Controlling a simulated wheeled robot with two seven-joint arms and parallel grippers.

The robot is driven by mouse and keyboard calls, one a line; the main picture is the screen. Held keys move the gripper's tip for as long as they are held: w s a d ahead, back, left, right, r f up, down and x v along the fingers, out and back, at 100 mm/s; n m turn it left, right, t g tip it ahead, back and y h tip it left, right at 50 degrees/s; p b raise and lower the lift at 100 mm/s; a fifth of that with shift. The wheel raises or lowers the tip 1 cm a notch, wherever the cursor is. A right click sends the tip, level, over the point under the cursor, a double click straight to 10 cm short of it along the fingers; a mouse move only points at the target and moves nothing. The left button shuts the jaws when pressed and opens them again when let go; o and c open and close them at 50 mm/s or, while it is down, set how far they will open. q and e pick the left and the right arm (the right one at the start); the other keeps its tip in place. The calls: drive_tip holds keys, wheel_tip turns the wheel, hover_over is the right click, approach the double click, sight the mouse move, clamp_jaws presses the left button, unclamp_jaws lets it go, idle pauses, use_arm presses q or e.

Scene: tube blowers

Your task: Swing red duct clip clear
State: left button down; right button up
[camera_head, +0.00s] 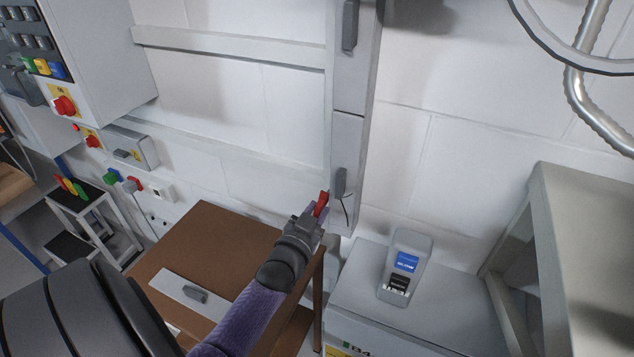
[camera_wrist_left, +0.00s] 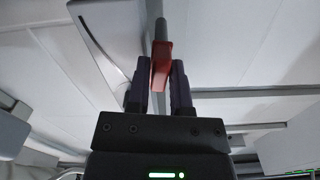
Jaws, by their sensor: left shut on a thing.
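The red duct clip (camera_head: 321,204) sits at the lower left edge of the tall grey wall duct (camera_head: 346,132). My left gripper (camera_head: 316,212) reaches it from below and is shut on it. In the left wrist view the red clip (camera_wrist_left: 161,66) stands between the two dark fingers of my left gripper (camera_wrist_left: 160,84), and a grey bar (camera_wrist_left: 160,28) runs up behind it. A grey handle (camera_head: 341,182) is on the duct just right of the clip. A thin dark wire hangs beside it. My right gripper is not in view.
A brown cabinet (camera_head: 213,238) stands below the arm at left. A grey box top (camera_head: 345,290) with a small blue-labelled device (camera_head: 405,264) is at right. Switch boxes (camera_head: 131,147) line the wall at left. A pale frame (camera_head: 578,220) stands at far right.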

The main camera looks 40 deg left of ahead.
use_arm(q)
drive_tip(key=shift+a+n, duration=0.1)
drive_tip(key=shift+n, duration=0.9)
drive_tip(key=shift+f, duration=0.1)
drive_tip(key=c, duration=0.6)
unclamp_jaws()
drive_tip(key=shift+s+p, duration=0.1)
drive_tip(key=shift+p, duration=0.2)
drive_tip(key=p+v, duration=0.1)
drive_tip(key=v, duration=0.9)
drive_tip(key=shift+p, duration=0.35)
